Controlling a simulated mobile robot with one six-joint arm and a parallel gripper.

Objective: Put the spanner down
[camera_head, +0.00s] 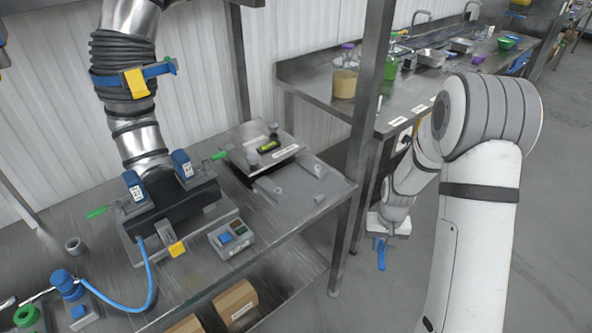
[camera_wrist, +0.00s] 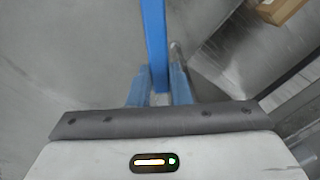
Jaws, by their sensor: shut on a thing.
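My gripper (camera_head: 380,241) hangs in the open to the right of the metal table's corner post, over the grey floor. In the wrist view its blue fingers (camera_wrist: 158,88) are shut on a long blue bar, which I take as the spanner (camera_wrist: 153,40). The bar runs from between the fingers to the top edge of that view, so its far end is out of frame. In the head view the spanner (camera_head: 381,260) shows as a short blue piece below my gripper, touching no surface there.
The metal table (camera_head: 290,228) at left carries a black clamp block (camera_head: 175,208), a small button box (camera_head: 231,238) and a raised plate with a level (camera_head: 268,146). Its corner post (camera_head: 360,150) stands close to my arm. A bench (camera_head: 410,95) with jars stands behind. Cardboard boxes (camera_head: 236,304) sit below.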

